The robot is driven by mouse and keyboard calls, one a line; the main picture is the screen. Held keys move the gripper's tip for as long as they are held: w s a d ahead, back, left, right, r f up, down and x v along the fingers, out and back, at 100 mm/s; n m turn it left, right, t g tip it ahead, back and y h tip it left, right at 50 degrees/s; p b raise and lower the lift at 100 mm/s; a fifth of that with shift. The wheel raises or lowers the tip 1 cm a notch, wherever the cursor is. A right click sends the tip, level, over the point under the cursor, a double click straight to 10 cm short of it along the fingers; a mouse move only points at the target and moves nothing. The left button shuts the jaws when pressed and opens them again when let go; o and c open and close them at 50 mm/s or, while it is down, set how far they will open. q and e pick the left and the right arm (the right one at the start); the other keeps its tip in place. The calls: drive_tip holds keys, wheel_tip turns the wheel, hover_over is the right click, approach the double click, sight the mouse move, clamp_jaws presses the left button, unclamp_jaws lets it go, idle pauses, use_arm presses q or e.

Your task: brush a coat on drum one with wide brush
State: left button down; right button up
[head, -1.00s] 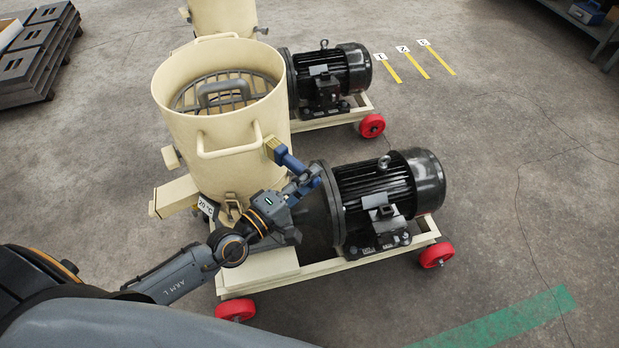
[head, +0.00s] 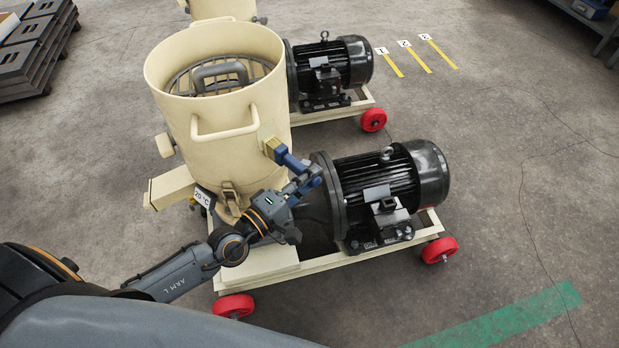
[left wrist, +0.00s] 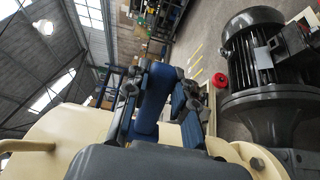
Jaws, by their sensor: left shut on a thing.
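A cream drum (head: 210,135) with an open top, a grille inside and side handles stands on a wheeled frame. The wide brush has a blue handle (head: 288,160) and pale yellow bristles (head: 271,146). My left gripper (head: 309,181) is shut on the handle, right of the drum. The bristles are at the drum's right side wall, below the front handle's right end; a faint yellowish patch shows just above them. In the left wrist view the handle (left wrist: 148,112) lies between the fingers; the bristles are not clear there. My right gripper is not in view.
A black motor (head: 385,195) sits on the same frame (head: 330,262), close right of my left gripper. A second motor (head: 330,72) and drum (head: 222,8) stand behind. Grey blocks (head: 35,45) are stacked at upper left. The floor on the right is clear.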

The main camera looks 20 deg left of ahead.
use_arm(q)
drive_tip(key=shift+w+r, duration=0.15)
drive_tip(key=shift+w, duration=0.05)
drive_tip(key=shift+x, duration=0.85)
drive_tip(key=shift+r+p, duration=0.15)
drive_tip(key=shift+p, duration=0.15)
wheel_tip(320, 180, up, 5)
drive_tip(key=p, duration=0.5)
drive_tip(key=shift+r, duration=0.15)
wheel_tip(320, 180, down, 6)
drive_tip(key=b, duration=0.5)
drive_tip(key=shift+s+r, duration=0.1)
